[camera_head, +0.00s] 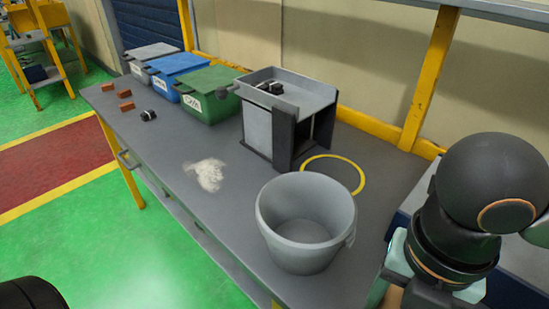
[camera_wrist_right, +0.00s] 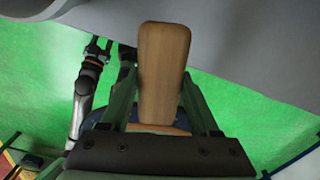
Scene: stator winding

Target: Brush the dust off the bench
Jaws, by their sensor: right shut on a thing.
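A pale patch of dust (camera_head: 207,173) lies on the grey bench (camera_head: 170,205), left of the grey bucket. My right gripper (camera_wrist_right: 160,84) is shut on a wooden handle (camera_wrist_right: 165,45), which shows between its fingers in the right wrist view. No bristles show, so I cannot tell how the tool's other end lies. In the head view my right arm is at the right, beyond the bench's near right part, and is apart from the dust. A jointed arm with a dark end (camera_wrist_right: 98,48), seemingly my left, shows small in the wrist view; its jaw state is unclear.
The open grey bucket (camera_head: 305,222) stands near the bench's front edge. Behind it are a yellow ring (camera_head: 345,163) and a grey box-like fixture (camera_head: 280,112). Grey, blue and green bins (camera_head: 212,95) line the back. Small reddish blocks (camera_head: 125,94) and a dark part (camera_head: 148,115) lie left.

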